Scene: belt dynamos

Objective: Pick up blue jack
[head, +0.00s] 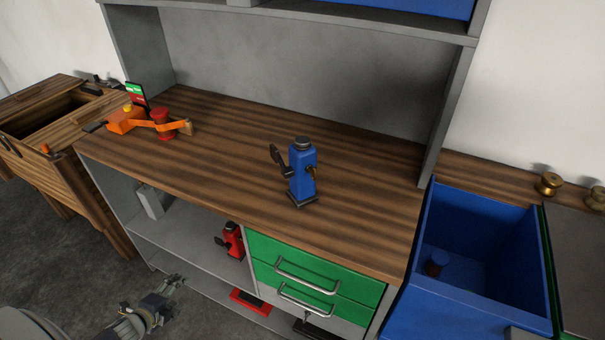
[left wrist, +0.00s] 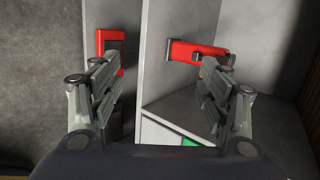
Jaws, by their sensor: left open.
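The blue jack (head: 302,172) stands upright on the wooden workbench top (head: 220,160), right of its middle. It has a dark base, a dark cap and a dark handle on its left side. My left gripper (head: 172,284) is low at the lower left of the head view, in front of the bench's open shelves and well below the jack. In the left wrist view the two fingers of my left gripper (left wrist: 160,95) are wide apart with nothing between them. The blue jack is not in the left wrist view. My right gripper is not in view.
A red jack (head: 230,241) stands on the shelf below, and another red object (head: 249,302) lies lower. Green drawers (head: 315,285) with metal handles are under the bench top. An orange device (head: 128,121) sits at the bench's left. A blue bin (head: 430,290) stands right.

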